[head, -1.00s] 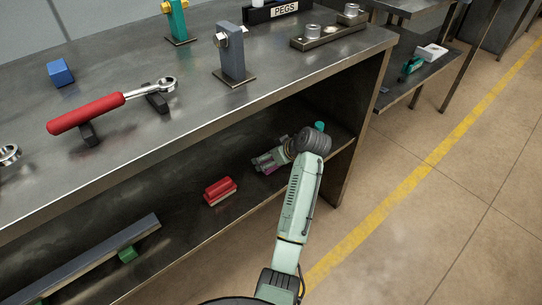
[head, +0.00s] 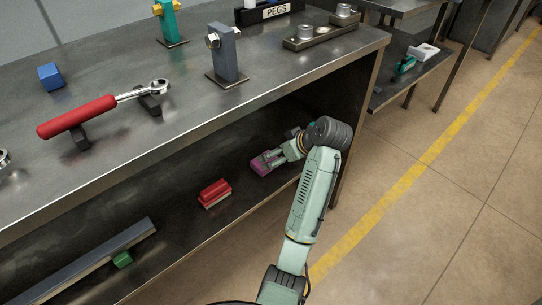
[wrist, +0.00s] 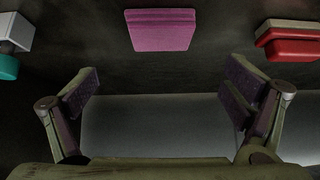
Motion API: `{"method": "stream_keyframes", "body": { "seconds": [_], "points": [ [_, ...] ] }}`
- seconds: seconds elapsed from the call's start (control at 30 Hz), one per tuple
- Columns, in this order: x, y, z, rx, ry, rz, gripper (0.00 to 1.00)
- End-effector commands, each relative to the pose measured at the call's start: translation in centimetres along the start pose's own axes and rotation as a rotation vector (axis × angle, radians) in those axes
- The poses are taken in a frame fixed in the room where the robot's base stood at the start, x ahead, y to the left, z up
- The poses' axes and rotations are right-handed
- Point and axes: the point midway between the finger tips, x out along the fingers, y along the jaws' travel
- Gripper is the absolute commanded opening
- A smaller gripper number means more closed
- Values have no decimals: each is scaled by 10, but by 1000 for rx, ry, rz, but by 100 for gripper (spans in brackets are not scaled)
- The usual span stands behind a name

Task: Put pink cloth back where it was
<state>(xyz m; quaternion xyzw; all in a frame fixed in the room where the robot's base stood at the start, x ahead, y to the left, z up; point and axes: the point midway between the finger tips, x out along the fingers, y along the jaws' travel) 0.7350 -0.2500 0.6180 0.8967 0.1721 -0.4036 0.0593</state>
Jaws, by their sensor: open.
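The pink cloth (head: 262,165) lies as a folded pad on the lower shelf, between the red block and my gripper. In the wrist view the cloth (wrist: 160,31) is at the top middle, ahead of my fingertips and apart from them. My gripper (wrist: 163,85) is open and empty, its two fingers spread to left and right with bare shelf between them. In the head view my gripper (head: 274,158) is low under the tabletop, close to the cloth, partly overlapping it from this angle.
A red block (head: 214,193) lies left of the cloth; it shows at right in the wrist view (wrist: 290,42). A teal-and-white object (wrist: 10,50) is at the wrist view's left edge. The tabletop (head: 190,110) overhangs the shelf. A long grey bar (head: 85,265) lies farther left.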

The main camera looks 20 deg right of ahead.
Motion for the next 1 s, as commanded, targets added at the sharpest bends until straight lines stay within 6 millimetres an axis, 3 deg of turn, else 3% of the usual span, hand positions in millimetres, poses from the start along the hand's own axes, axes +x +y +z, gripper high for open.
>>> {"method": "stream_keyframes", "body": {
  "seconds": [0.1, 0.23, 0.77, 0.87, 1.0],
  "points": [
    [-18, 1, 0, 0, 2, 3, 94],
    [-27, 0, 0, -1, 1, 1, 94],
    [-30, 0, 0, 0, 0, 0, 94],
    [-38, 0, -8, -1, 0, 0, 94],
    [-67, -2, -33, -1, 1, 1, 94]
  ]
}}
